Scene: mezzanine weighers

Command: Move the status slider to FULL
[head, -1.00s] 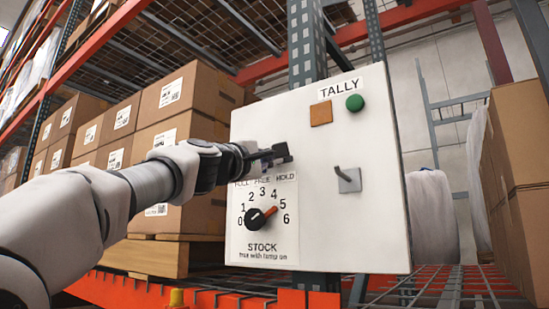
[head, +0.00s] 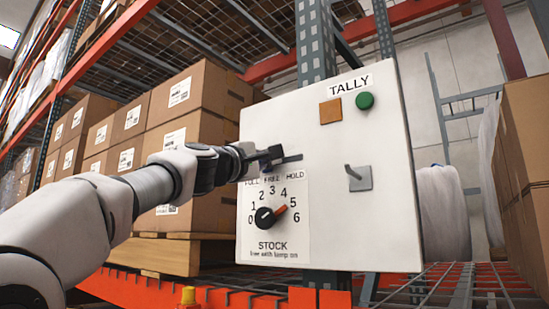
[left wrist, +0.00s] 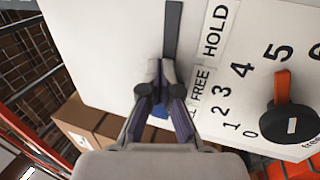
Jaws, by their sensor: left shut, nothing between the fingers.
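The status slider's dark slot (head: 293,158) runs across the white panel (head: 345,235), above the FULL, FREE, HOLD label strip (head: 273,178). In the left wrist view the bare slot (left wrist: 173,40) shows beside HOLD. My left gripper (head: 276,154) is shut at the slot, over its left part. Its closed fingertips also show in the left wrist view (left wrist: 158,80), beside FREE. A small blue patch (left wrist: 160,109) shows between the finger links near the FULL end. I cannot tell for sure whether it is the slider's knob. My right gripper is out of view.
Below the slot is the STOCK dial (head: 267,217), its orange pointer near 5. A metal hook or lever (head: 357,178), an orange square (head: 330,111) and a green button (head: 365,100) are on the panel. Stacked boxes (head: 200,110) stand behind my left arm.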

